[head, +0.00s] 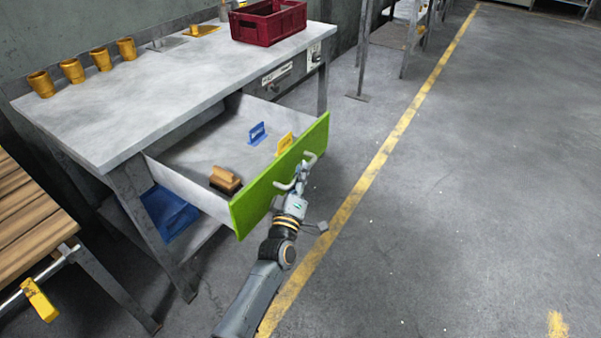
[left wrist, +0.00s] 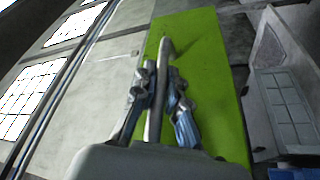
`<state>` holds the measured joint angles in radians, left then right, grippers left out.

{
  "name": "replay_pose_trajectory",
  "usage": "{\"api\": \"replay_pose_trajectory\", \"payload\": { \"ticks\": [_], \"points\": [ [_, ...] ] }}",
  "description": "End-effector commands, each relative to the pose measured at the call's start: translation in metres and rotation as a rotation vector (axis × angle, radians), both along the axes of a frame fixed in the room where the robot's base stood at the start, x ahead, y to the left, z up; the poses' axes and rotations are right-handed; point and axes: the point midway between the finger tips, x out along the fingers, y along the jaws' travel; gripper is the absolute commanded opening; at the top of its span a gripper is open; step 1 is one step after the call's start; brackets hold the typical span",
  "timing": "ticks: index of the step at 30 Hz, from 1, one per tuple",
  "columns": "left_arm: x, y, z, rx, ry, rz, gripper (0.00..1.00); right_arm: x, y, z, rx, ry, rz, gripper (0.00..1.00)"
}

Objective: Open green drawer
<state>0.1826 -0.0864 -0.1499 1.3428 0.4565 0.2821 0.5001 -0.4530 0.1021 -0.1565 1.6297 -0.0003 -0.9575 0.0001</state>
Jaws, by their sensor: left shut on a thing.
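The green drawer front (head: 250,207) belongs to a grey drawer that stands pulled well out from under the workbench (head: 110,125). My left gripper (head: 298,178) is at the outer face of the drawer front, shut on its handle. In the left wrist view the curved grey handle (left wrist: 166,48) runs between the fingers of my gripper (left wrist: 160,95), with the green front (left wrist: 210,75) behind it. Inside the drawer lie a wooden brush (head: 225,178), a blue item (head: 257,134) and a yellow item (head: 285,143). My right gripper is not seen.
Several orange cups (head: 72,71) and a dark red crate (head: 268,22) stand on the workbench. A blue bin (head: 168,212) sits below the drawer. A wooden-slatted bench (head: 22,215) is at the left. The floor right of the yellow line (head: 385,150) is clear.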

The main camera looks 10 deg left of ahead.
Motion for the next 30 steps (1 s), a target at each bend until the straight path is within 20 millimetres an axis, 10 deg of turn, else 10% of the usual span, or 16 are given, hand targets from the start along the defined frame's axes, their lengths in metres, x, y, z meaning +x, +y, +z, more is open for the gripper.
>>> {"api": "replay_pose_trajectory", "payload": {
  "ticks": [3, 7, 20, 30],
  "points": [
    [0.000, 0.000, -0.001, -0.001, 0.002, 0.001, 0.00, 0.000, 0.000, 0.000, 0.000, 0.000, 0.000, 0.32],
    [0.000, 0.001, -0.001, -0.001, 0.002, 0.001, 0.35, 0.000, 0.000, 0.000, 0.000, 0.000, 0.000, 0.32],
    [-0.009, 0.001, -0.003, -0.001, 0.002, 0.001, 0.36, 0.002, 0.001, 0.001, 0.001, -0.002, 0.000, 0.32],
    [-0.076, 0.002, -0.018, 0.000, 0.003, 0.001, 0.36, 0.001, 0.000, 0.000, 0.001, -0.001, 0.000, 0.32]
  ]
}}
